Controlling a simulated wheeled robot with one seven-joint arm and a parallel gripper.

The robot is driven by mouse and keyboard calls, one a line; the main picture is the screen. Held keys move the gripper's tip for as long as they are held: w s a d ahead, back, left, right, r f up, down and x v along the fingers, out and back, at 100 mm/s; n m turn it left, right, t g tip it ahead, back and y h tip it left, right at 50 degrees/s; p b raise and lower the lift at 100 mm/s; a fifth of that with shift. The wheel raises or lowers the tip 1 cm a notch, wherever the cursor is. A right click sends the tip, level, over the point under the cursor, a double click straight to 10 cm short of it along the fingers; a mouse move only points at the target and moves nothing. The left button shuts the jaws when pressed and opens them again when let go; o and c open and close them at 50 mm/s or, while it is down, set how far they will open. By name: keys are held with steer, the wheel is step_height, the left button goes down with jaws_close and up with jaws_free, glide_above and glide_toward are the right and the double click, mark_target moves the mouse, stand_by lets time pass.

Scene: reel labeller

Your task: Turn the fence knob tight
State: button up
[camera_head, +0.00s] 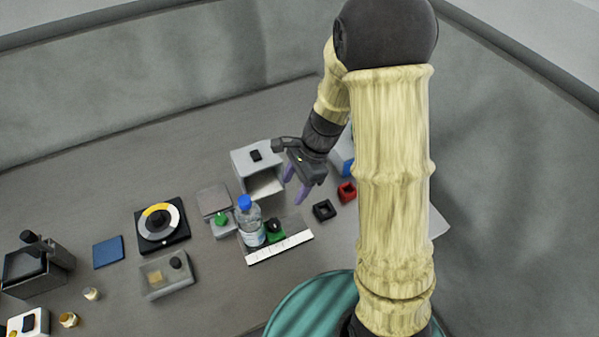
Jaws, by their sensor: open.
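A small green block with a dark knob (275,227) on top stands at the back of a white ruled strip (281,247); it looks like the fence and its knob, but it is small here. A clear bottle with a blue cap (251,228) stands close to its left and may touch it. My gripper (294,184) has two purple fingers, apart and empty. It hangs in front of the light grey box, up and to the right of the knob and clear of it. The knob's turn position cannot be told.
A light grey open-fronted box (243,161) stands behind my gripper. A black square part (324,210) and a red one (347,193) lie to the right. A green-buttoned device (222,225), a dial unit (162,224) and a blue pad (108,252) stand left.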

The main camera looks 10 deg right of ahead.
steer(key=shift+v, duration=1.85)
steer(key=shift+w, duration=0.2)
steer(key=s+d+r+n+t+h, duration=0.3)
steer(key=s+d+n, duration=0.3)
steer(key=n, duration=0.9)
steer(key=s+r+h, duration=0.1)
steer(key=s, duration=0.1)
steer(key=shift+s+d+t, duration=0.3)
steer(key=shift+s+d, duration=0.1)
steer(key=shift+w, duration=0.1)
steer(key=shift+s+a, duration=0.1)
steer(key=shift+s, duration=0.1)
